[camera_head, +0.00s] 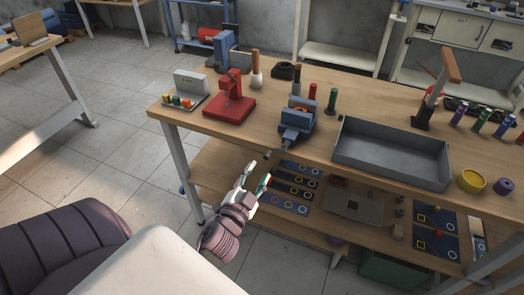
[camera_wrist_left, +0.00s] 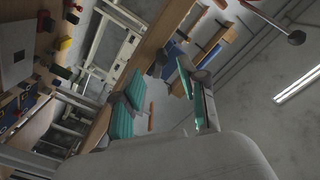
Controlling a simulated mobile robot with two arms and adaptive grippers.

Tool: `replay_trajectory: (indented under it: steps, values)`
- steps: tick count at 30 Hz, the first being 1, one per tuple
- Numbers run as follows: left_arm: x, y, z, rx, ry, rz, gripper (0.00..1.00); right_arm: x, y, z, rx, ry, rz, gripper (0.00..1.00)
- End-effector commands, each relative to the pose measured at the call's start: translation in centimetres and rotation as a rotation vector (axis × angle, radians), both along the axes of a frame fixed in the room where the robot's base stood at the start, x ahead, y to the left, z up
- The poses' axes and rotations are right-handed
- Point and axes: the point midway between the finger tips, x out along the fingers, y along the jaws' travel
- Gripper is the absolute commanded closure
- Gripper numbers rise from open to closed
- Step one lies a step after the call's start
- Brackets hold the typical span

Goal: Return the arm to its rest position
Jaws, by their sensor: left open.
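My left gripper (camera_head: 258,178) is open and empty in the head view. It points up and away, in front of the workbench (camera_head: 205,121), near its front edge. Its grey and purple wrist lies below it, beside my white body. In the left wrist view the two teal-padded fingers (camera_wrist_left: 156,98) stand well apart with nothing between them. That view is tilted, and the bench and shelves show sideways behind the fingers. My right gripper shows in neither view.
The bench top holds a red press (camera_head: 231,107), a blue vise (camera_head: 297,121) and a grey metal tray (camera_head: 391,154). A lower shelf (camera_head: 215,158) carries dark mats with rings. Open floor lies left of the bench.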

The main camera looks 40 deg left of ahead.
Motion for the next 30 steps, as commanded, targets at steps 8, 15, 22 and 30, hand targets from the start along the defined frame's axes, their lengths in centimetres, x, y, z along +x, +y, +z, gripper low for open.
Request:
replay_trajectory:
  steps: [8, 15, 22, 30]
  values:
    - [0.0, 0.0, -0.2, -0.003, 0.003, -0.001, 0.58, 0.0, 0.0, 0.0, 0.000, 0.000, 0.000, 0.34]
    - [0.0, -2.3, -9.1, -0.132, 0.177, -0.035, 0.58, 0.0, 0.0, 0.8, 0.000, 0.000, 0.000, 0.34]
    - [-5.2, -7.0, -25.1, -0.337, 0.533, -0.059, 0.58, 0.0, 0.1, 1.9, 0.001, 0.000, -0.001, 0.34]
    - [-19.4, -10.1, -39.6, -0.490, 0.987, -0.004, 0.58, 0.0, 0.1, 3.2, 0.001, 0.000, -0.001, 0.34]
